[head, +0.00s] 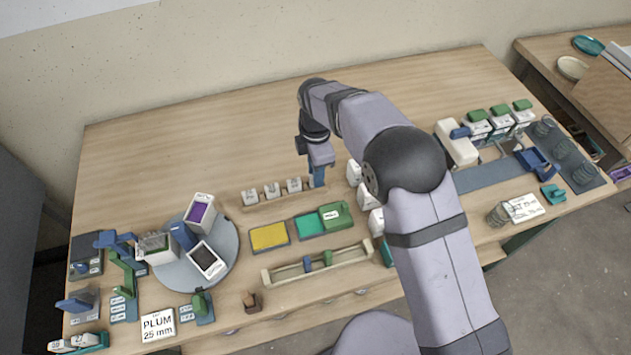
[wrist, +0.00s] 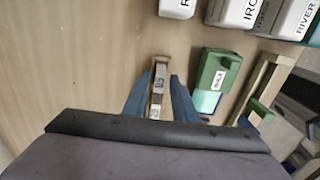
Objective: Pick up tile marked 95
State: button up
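A wooden rack (head: 270,202) holds small upright white tiles in the head view: a left tile (head: 250,197), a middle tile (head: 272,190) and a right tile (head: 294,185). Their marks are too small to read, so I cannot tell which is 95. My gripper (head: 317,178) points down at the rack's right end. In the wrist view its two blue fingers (wrist: 160,88) are apart, one on each side of the rack. Two dark-marked tile faces, an upper one (wrist: 157,86) and a lower one (wrist: 155,111), show between them. I see no finger clearly touching a tile.
Right of the rack stand white containers (head: 354,172). In front lie a yellow pad (head: 269,237), a green pad (head: 310,225) and a green-topped block (head: 336,215). A long wooden tray (head: 290,272) lies nearer. The table behind the rack is clear.

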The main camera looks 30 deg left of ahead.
grip_shut()
jog(key=shift+r+p, duration=3)
jog(key=shift+r, duration=0.8)
